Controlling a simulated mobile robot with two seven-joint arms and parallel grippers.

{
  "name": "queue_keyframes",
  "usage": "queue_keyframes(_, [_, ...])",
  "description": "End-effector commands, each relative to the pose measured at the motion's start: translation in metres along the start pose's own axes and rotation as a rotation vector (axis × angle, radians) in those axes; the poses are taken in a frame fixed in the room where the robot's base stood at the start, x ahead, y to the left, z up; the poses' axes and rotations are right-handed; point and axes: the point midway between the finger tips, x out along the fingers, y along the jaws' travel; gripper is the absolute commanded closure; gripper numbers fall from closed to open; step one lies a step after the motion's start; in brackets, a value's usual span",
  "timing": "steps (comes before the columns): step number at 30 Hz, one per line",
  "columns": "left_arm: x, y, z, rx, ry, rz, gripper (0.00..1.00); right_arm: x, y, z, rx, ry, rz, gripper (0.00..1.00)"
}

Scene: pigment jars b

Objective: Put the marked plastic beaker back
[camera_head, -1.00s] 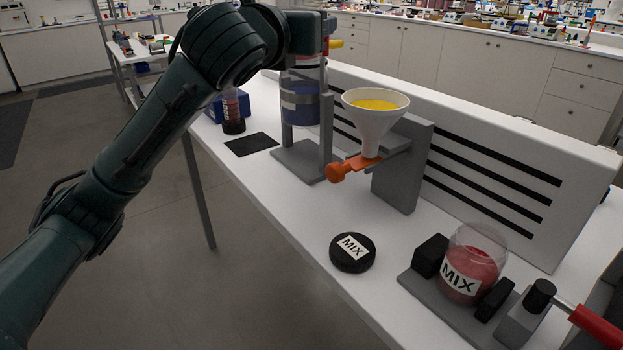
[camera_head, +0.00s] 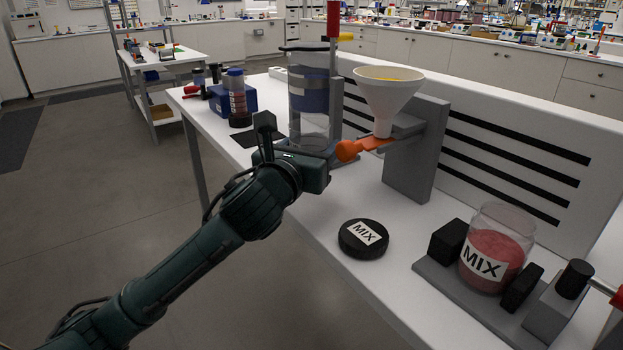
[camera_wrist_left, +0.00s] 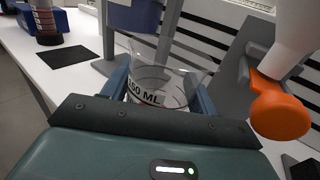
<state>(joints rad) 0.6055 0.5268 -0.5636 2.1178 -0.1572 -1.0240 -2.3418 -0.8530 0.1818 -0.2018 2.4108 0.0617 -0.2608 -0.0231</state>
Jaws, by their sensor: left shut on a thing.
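The clear plastic beaker (camera_wrist_left: 150,75), with a black "50 ML" style mark, stands upright between the blue fingers of my left gripper (camera_wrist_left: 160,92) in the left wrist view. The gripper is shut on it. In the head view my left gripper (camera_head: 306,165) is at the foot of the dispenser stand and hides most of the beaker. The dispenser's clear cylinder with a dark blue part (camera_head: 310,95) is above it; its blue lower end (camera_wrist_left: 135,14) shows just over the beaker. A bare black mat (camera_head: 243,139) lies left of the stand. My right gripper is not in view.
A white funnel (camera_head: 388,105) with an orange valve (camera_head: 350,150) is close to the right of my gripper. A blue block (camera_head: 238,96) and jars stand behind the mat. A black MIX lid (camera_head: 364,239) and a MIX jar (camera_head: 495,250) are in front, right.

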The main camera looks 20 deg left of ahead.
Motion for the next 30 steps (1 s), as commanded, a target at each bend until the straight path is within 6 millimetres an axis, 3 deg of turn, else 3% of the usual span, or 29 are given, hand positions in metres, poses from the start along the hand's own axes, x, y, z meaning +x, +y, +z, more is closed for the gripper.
queue_keyframes(5, [0.000, 0.000, -0.013, -0.001, 0.002, 0.000, 0.63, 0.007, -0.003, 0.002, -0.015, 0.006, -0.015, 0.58])
queue_keyframes(12, [0.000, 0.000, -0.047, -0.001, 0.001, 0.000, 0.63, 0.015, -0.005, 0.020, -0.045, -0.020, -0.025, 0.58])
queue_keyframes(24, [0.000, 0.000, -0.051, 0.002, 0.000, 0.000, 0.63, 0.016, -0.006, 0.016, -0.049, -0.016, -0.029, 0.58])
queue_keyframes(25, [0.000, 0.000, -0.050, 0.001, 0.000, 0.000, 0.39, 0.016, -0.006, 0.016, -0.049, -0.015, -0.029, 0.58])
queue_keyframes(30, [0.000, 0.000, -0.050, 0.001, 0.000, 0.000, 0.25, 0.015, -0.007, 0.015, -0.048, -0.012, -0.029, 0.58])
